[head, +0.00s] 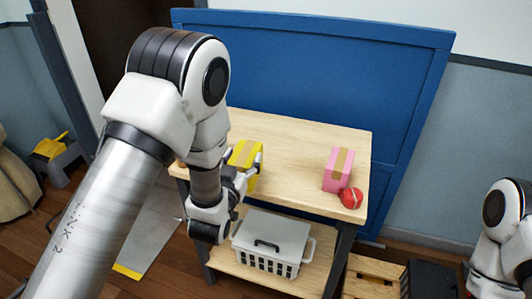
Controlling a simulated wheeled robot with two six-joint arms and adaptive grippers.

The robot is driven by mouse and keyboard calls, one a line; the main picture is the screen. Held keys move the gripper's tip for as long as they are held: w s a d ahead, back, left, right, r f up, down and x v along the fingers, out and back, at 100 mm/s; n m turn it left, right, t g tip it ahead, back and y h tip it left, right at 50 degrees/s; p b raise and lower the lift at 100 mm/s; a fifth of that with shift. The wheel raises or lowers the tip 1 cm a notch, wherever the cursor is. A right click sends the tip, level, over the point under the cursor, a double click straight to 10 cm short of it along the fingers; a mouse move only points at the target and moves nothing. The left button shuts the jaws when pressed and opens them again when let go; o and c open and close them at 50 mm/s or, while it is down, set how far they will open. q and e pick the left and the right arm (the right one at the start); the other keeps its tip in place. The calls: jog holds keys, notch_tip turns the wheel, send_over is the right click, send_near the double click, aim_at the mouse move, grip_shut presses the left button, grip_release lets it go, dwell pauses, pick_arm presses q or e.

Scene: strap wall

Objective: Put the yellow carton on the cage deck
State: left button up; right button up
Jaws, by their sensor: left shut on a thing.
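The yellow carton (243,152), with a tan tape strip, is at the left part of the wooden table's top. My left gripper (250,171) is shut on it from the near side, and my arm and fingers hide part of it. I cannot tell whether its underside touches the tabletop. No part in view is clearly a cage deck. A white lidded basket (272,230) with a slotted front stands on the lower shelf. My right arm shows at the right edge, but its gripper is not in view.
The table (300,135) also bears a pink carton (338,170) and a red ball (351,198) at its right. A blue panel (310,65) stands behind. A grey, yellow-edged platform (150,240) lies at left. A wooden crate (370,272) and dark box (428,280) are at lower right.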

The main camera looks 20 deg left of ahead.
pick_arm(q)
jog(key=w+d+f, duration=0.1)
jog(key=w, duration=0.2)
jog(key=w+d+f, duration=0.1)
jog(key=w, duration=0.3)
jog(key=w+f+p, duration=0.1)
jog(key=w+f, duration=0.1)
jog(key=w, duration=0.1)
jog(key=shift+w+d+f, duration=0.1)
jog(key=shift+w+d, duration=0.1)
jog(key=shift+d, duration=0.2)
jog(key=shift+s+f, duration=0.1)
jog(key=o, duration=1.4)
jog(key=shift+s, duration=0.1)
